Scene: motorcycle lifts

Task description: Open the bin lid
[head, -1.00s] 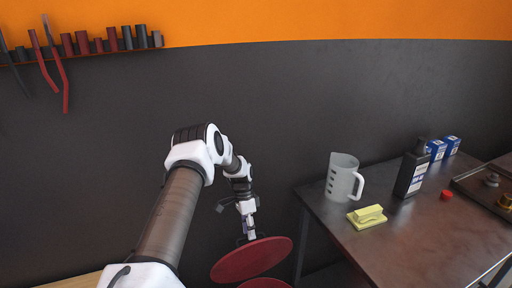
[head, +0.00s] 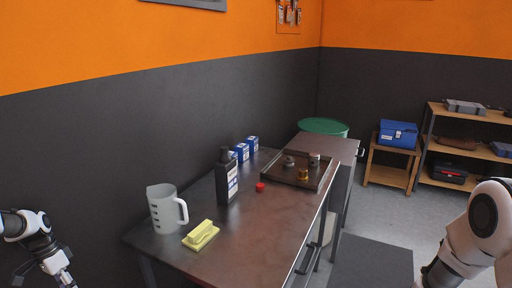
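The red round lid from the earlier head view is outside the picture now. My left arm comes in at the lower left, and its gripper (head: 65,280) is cut off by the bottom edge, so I cannot see whether it holds anything. My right arm shows at the lower right, with its gripper out of the picture. A green round top (head: 323,126), perhaps a drum or bin, stands behind the far end of the bench.
The metal bench (head: 240,240) carries a measuring jug (head: 164,208), yellow block (head: 200,235), black bottle (head: 227,178), red cap (head: 260,187) and parts tray (head: 285,178). A blue toolbox (head: 397,134) and shelves (head: 465,150) stand at the back right. Grey floor (head: 385,215) shows between.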

